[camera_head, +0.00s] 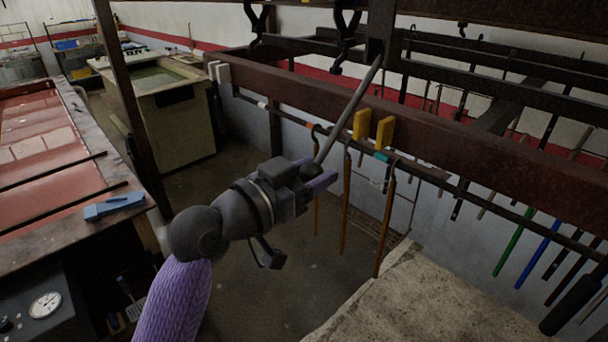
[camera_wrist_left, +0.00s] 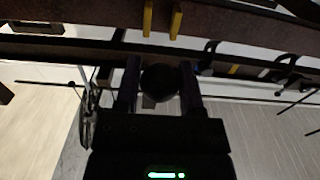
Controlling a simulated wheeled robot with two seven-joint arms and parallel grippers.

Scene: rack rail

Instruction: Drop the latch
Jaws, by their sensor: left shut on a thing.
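A slim grey bar (camera_head: 348,112), which looks like the latch, slants from a dark bracket on the rack's upper rail down to my left gripper. My left gripper (camera_head: 321,175) is shut on its lower end, in front of the red-brown beam (camera_head: 300,100). In the left wrist view, a dark round end of the bar (camera_wrist_left: 160,82) sits between the two fingers. Two yellow blocks (camera_head: 362,123) stand on the beam just right of the bar; they also show at the top of the left wrist view (camera_wrist_left: 176,20).
Several rods hang from a thin rail (camera_head: 425,172) below the beam, close to my left gripper. A dark post (camera_head: 130,90) stands left of my arm. A bench with red panels (camera_head: 35,150) is at the left, and a pale slab (camera_head: 430,300) at lower right.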

